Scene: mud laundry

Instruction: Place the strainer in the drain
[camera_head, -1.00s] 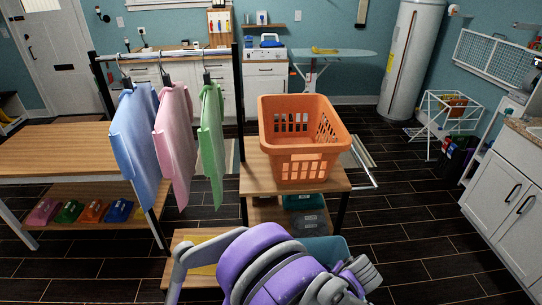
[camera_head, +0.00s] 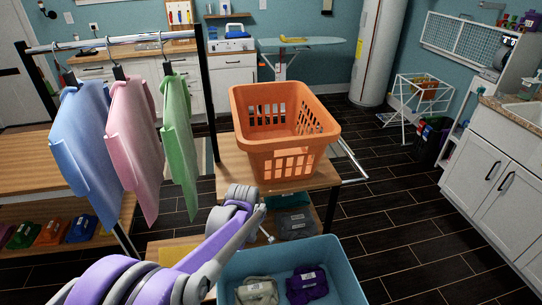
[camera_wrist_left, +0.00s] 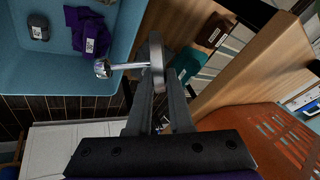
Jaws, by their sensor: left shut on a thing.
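The strainer (camera_wrist_left: 155,65) is a shiny metal disc with a stem and round knob, seen edge-on in the left wrist view. My left gripper (camera_wrist_left: 160,95) is shut on its rim, and the knob sticks out to the left. In the head view my left gripper (camera_head: 256,215) is in front of the wooden stand, above the blue bin; the strainer is small there. A pale sink (camera_head: 526,114) is set in the counter at the far right edge. Its drain cannot be seen. My right gripper is not in view.
An orange basket (camera_head: 285,163) stands on the wooden stand (camera_head: 232,173) just beyond my gripper. A blue bin (camera_head: 345,270) with folded clothes is below it. Shirts hang at the left. Dark floor (camera_head: 400,190) is open between the stand and the white cabinets (camera_head: 490,180).

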